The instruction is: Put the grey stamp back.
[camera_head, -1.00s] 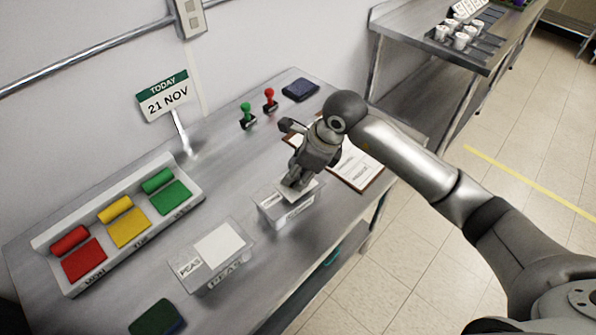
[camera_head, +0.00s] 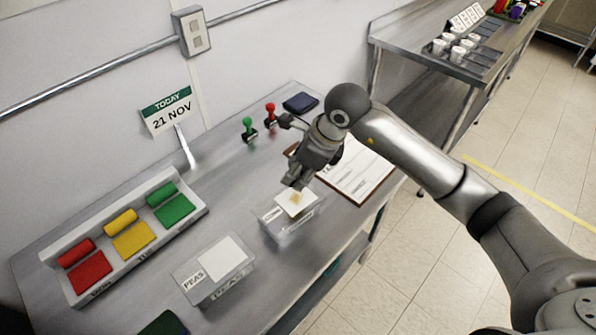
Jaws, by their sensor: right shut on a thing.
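My right gripper (camera_head: 293,181) is shut just above the near container (camera_head: 290,229) with a white label on its lid. It holds the grey stamp, which I can hardly tell apart from the grey fingers. The label (camera_head: 297,203) bears a small yellowish mark. A green stamp (camera_head: 248,129) and a red stamp (camera_head: 270,116) stand upright at the back of the steel table (camera_head: 225,168), behind and left of the gripper. My left gripper is not in view.
A container marked PEAS (camera_head: 208,285) stands left of the gripper. A tray of coloured pads and rollers (camera_head: 128,240) lies farther left. A date sign (camera_head: 171,111) stands behind. A clipboard (camera_head: 358,175) lies right, beneath my arm. A dark blue pad (camera_head: 300,103) lies at the back.

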